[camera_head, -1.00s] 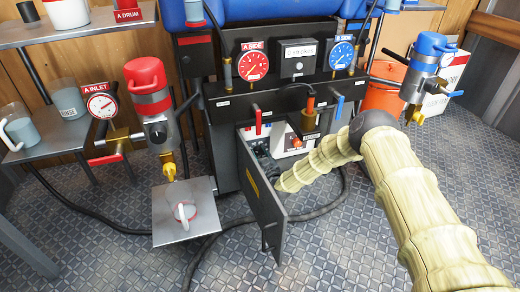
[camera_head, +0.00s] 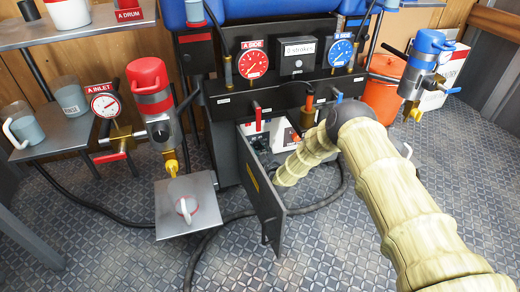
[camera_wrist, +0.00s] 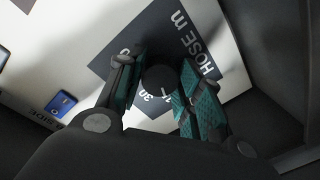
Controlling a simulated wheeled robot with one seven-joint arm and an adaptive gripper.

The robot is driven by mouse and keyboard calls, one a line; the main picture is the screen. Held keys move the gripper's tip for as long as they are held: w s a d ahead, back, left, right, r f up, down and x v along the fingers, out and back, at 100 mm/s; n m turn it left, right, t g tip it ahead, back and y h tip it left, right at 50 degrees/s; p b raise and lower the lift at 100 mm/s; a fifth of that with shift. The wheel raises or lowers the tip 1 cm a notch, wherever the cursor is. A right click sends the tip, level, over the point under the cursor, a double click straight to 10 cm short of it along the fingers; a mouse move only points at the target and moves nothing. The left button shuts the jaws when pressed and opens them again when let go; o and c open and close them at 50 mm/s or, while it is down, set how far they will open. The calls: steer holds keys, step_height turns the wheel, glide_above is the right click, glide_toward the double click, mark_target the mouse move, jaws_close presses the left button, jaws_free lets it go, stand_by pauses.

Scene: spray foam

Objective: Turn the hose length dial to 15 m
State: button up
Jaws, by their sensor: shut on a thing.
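The hose length dial (camera_wrist: 158,80) is a black round knob on a dark plate marked "HOSE m" (camera_wrist: 190,38) in the wrist view. My gripper (camera_wrist: 160,88) has its two green-padded fingers on either side of the knob, shut on it. A "30" shows just below the knob; most other scale numbers are covered by the fingers, so I cannot read the dial's setting. In the head view my arm covers the dial, and my gripper is hidden inside the open cabinet.
The dark cabinet door (camera_head: 260,188) stands open left of my arm. A blue switch (camera_wrist: 61,103) sits on the white panel. Above are the red A-side gauge (camera_head: 254,60), the blue gauge (camera_head: 341,54) and valve handles. A black hose lies on the floor.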

steer(key=o, duration=1)
steer(key=shift+d, duration=0.15)
steer(key=shift+o, duration=0.2)
steer(key=shift+s, duration=0.1)
steer(key=v, duration=1.1)
steer(key=shift+s+d, duration=0.25)
steer(key=shift+s, duration=0.1)
steer(key=shift+s, duration=0.1)
